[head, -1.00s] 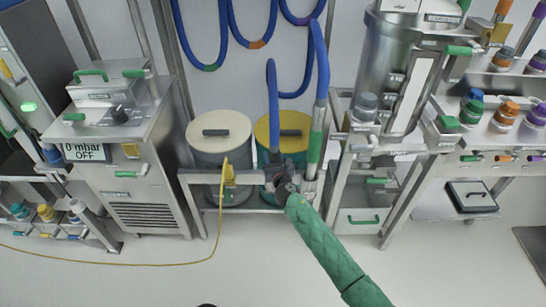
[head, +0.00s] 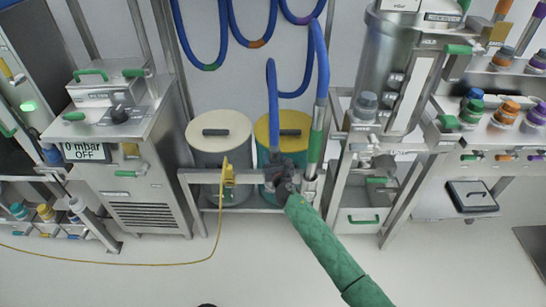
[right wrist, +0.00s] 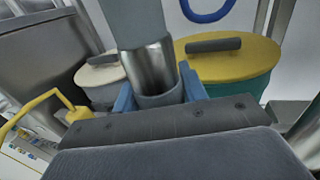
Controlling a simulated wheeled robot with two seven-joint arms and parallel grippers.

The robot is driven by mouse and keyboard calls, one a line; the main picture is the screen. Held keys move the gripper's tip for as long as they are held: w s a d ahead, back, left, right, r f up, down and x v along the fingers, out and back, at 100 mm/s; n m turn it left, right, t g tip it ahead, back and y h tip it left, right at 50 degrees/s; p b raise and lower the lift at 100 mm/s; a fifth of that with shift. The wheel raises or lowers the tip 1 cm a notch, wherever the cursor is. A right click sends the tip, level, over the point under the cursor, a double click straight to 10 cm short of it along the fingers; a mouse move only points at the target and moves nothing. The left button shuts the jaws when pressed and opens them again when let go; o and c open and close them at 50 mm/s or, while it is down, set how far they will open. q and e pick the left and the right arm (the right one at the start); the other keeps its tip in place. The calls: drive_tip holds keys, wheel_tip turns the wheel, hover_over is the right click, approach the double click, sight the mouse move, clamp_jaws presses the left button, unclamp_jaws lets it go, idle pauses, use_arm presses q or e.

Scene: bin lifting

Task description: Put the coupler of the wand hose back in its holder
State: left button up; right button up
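My right arm in its green sleeve reaches in from the lower right, and my right gripper (head: 282,181) is at the front rail below a blue hose (head: 273,105). In the right wrist view the hose's metal coupler (right wrist: 150,68) stands between the two blue fingers of my right gripper (right wrist: 160,92), which press close on both sides of its grey lower ring. The coupler's lower end is hidden behind the gripper body, so I cannot tell whether it sits in a holder. A second blue hose (head: 321,75) with a green band runs down just right of the gripper. My left gripper is out of view.
A cream-lidded drum (head: 219,132) and a yellow-lidded drum (head: 290,127) stand behind the metal rail (head: 205,177). A yellow fitting (head: 229,172) with a yellow cable is left of the gripper. A metal cabinet (head: 150,190) stands left. The front floor (head: 190,280) is clear.

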drive_tip(key=o, duration=0.4)
drive_tip(key=shift+s, duration=0.1)
drive_tip(key=v, duration=0.7)
drive_tip(key=shift+s, duration=0.3)
drive_tip(key=shift+d, duration=0.1)
